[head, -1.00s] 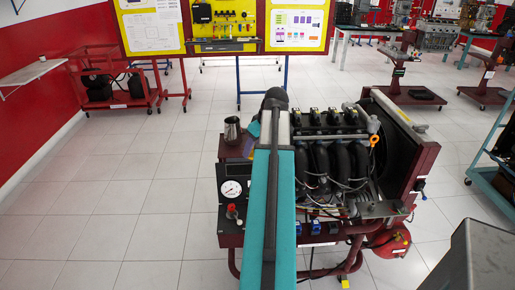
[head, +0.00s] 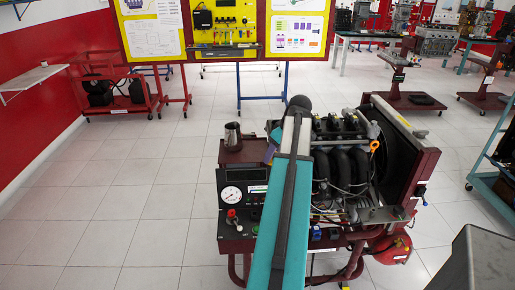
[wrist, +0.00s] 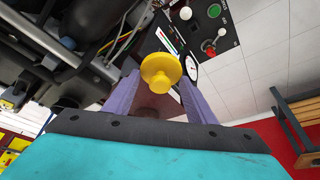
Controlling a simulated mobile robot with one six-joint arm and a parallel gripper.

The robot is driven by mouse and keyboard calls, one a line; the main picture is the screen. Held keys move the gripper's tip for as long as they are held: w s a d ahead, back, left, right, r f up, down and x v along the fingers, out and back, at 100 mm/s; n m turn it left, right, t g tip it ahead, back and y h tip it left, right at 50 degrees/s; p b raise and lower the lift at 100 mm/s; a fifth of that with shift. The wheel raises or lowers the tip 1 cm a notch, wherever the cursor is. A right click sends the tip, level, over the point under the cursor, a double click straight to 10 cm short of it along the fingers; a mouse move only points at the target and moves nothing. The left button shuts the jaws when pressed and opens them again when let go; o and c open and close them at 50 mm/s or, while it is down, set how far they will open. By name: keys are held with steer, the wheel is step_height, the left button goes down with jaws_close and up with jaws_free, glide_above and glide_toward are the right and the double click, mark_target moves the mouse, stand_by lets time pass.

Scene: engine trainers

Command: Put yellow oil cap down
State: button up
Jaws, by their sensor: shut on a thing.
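The yellow oil cap (wrist: 161,70) is between the purple fingers of my gripper (wrist: 160,82) in the wrist view. The gripper is shut on it. Beyond the cap in the wrist view is the panel with its gauge (wrist: 188,68) and red knob (wrist: 209,48). In the head view, my arm hides the cap and most of the gripper. A bit of a purple finger (head: 270,152) shows at the arm's left edge, over the engine trainer (head: 404,172).
A metal jug (head: 233,136) stands on the trainer's left shelf (head: 247,152), close to my gripper. The gauge panel (head: 232,197) is in front of that shelf. Black intake pipes (head: 358,163) and cables are right of my arm. A grey box (head: 480,262) is at lower right. Floor at left is clear.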

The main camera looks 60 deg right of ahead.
steer(key=w+d+p, duration=0.1)
steer(key=w+d, duration=0.1)
steer(key=w, duration=0.2)
steer(key=w+d+f+p, duration=0.1)
steer(key=w+d, duration=0.2)
steer(key=w, duration=0.1)
steer(key=w+d+p, duration=0.1)
steer(key=w+d, duration=0.2)
steer(key=w, duration=0.1)
steer(key=shift+w+d+f+p, duration=0.15)
steer(key=shift+w+f+p, duration=0.05)
steer(key=shift+w+p, duration=0.15)
steer(key=shift+f, duration=0.15)
steer(key=shift+f+p, duration=0.75)
steer(key=shift+f, duration=0.85)
steer(key=shift+f, duration=0.15)
steer(key=o, duration=1.1)
steer(key=shift+c, duration=0.2)
steer(key=shift+s+r, duration=0.1)
steer(key=shift+r, duration=0.15)
steer(key=b+v, duration=0.2)
steer(key=v, duration=0.9)
steer(key=shift+r+b, duration=0.35)
steer(key=shift+r, duration=0.05)
